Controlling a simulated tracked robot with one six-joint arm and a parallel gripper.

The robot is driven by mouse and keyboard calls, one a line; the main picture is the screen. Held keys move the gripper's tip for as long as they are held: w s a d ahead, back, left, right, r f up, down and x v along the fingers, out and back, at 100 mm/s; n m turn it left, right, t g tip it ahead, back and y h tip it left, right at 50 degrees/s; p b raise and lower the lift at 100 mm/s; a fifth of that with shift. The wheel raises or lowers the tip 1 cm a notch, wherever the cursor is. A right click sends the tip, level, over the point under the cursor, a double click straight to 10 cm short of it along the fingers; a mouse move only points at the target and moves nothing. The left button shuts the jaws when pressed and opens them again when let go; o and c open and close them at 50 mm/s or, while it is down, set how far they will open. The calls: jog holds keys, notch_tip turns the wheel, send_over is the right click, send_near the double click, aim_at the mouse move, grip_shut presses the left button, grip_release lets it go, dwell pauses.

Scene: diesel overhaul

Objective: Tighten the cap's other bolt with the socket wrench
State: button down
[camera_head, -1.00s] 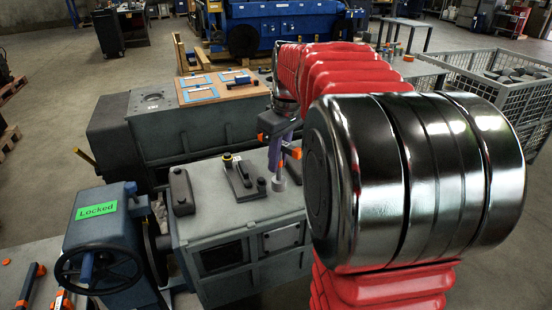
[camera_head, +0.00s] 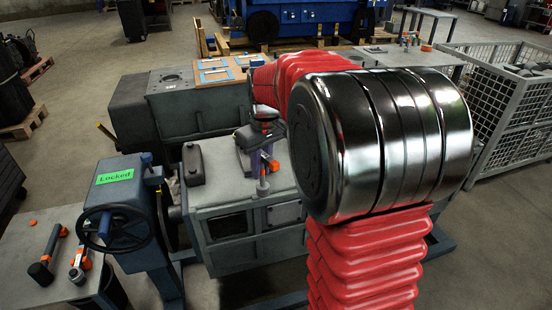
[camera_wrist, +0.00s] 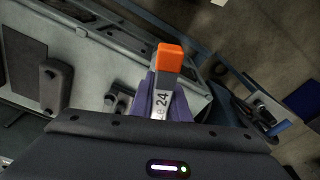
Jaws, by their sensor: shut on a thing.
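My gripper (camera_head: 258,158) is over the top of the grey engine block (camera_head: 228,208). Its purple fingers (camera_wrist: 149,98) are shut on the socket wrench (camera_wrist: 168,65), which has an orange end and the number 24 on its shank. The wrench's orange end (camera_head: 273,166) and grey socket (camera_head: 263,187) also show in the head view, close to the block's top. The dark cap (camera_wrist: 118,99) is partly hidden behind my gripper. Its bolts are not clear, and I cannot tell if the socket sits on one.
Another dark piece (camera_head: 193,163) lies on the block to the left. A stand with a handwheel (camera_head: 113,229) and green "Locked" sign (camera_head: 115,176) holds the block's left end. Tools lie on the side table (camera_head: 30,236). A wire cage (camera_head: 512,105) stands at right.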

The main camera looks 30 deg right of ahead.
jog(key=shift+m, duration=0.6)
jog(key=w+a+f, duration=0.1)
jog(key=a+f, duration=0.3)
jog(key=a, duration=0.1)
jog(key=w+a+f, duration=0.2)
jog(key=a+f, duration=0.2)
jog(key=a, duration=0.1)
jog(key=w+a+f, duration=0.2)
jog(key=a+f, duration=0.3)
jog(key=shift+a, duration=0.2)
jog(key=shift+d, duration=0.1)
